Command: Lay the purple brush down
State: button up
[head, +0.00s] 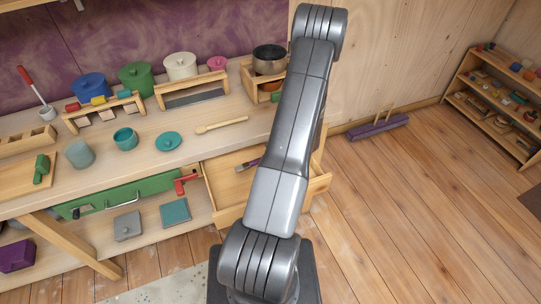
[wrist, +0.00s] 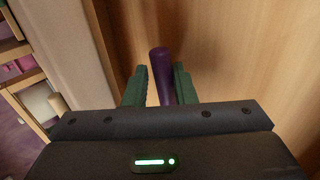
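The purple brush (wrist: 160,72) shows in the wrist view as a round purple handle between the green fingers of my gripper (wrist: 160,88). The fingers are close on both sides of it and appear shut on it. Its far end points away from the wrist. In the head view a brush with a purple handle (head: 247,164) shows over the open wooden drawer (head: 222,196), partly behind my arm. I cannot tell whether it touches the drawer floor. My gripper is hidden behind my arm in the head view.
The workbench (head: 225,137) holds lidded pots, a wooden spoon (head: 221,125), a teal lid (head: 168,141) and cups. A purple broom head (head: 378,127) lies on the floor by the wall. A shelf (head: 490,105) stands far right. The floor at right is mostly clear.

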jog(key=shift+o, duration=1.2)
jog(key=shift+r, duration=0.1)
jog(key=v, duration=1.3)
jog(key=shift+s+d+r, duration=0.15)
jog(key=shift+s+r, duration=0.05)
jog(key=shift+r, duration=0.05)
